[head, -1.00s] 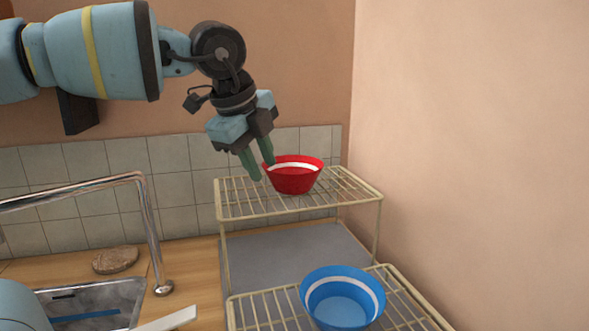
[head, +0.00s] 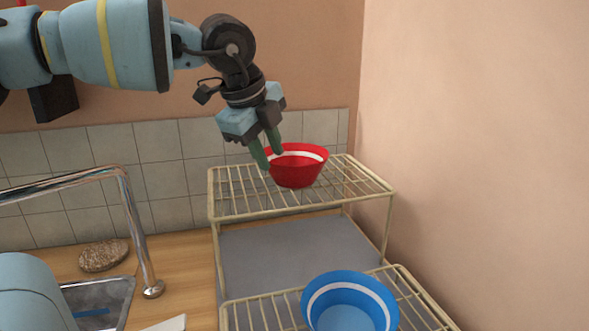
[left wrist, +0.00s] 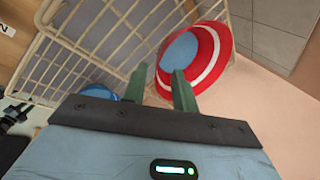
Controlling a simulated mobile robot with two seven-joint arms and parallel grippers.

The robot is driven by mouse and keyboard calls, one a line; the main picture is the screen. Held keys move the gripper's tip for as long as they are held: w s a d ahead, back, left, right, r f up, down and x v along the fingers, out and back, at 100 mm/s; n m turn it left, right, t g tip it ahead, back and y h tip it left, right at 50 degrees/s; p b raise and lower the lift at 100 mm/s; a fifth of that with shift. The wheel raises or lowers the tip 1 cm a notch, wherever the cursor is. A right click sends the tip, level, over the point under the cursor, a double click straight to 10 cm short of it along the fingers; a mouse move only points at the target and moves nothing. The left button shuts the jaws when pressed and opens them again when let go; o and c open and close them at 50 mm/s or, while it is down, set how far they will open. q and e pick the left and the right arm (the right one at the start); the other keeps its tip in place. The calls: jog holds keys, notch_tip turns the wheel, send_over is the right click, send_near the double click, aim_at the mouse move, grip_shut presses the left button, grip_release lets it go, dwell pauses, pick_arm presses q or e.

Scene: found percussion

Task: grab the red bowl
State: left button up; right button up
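The red bowl (head: 297,174) with a white band stands upright on the upper wire shelf. It also shows in the left wrist view (left wrist: 224,58), at the top. My left gripper (head: 271,160) is open at the bowl's left rim, fingers pointing down. In the left wrist view my left gripper (left wrist: 158,73) has one finger overlapping the bowl and the other to its left. The fingers are apart; whether either touches the bowl I cannot tell.
The upper wire rack (head: 235,207) is otherwise empty. A blue bowl (head: 350,312) stands on the lower rack, front right. A tap (head: 132,215), a sink (head: 103,294) and a brown oval object (head: 104,256) are at left. A wall closes the right side.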

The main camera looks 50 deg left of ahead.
aim_at(276, 169)
pick_arm(q)
jog(key=shift+x, duration=2.6)
jog(key=shift+s+d, duration=0.1)
jog(key=shift+c, duration=0.2)
grip_shut()
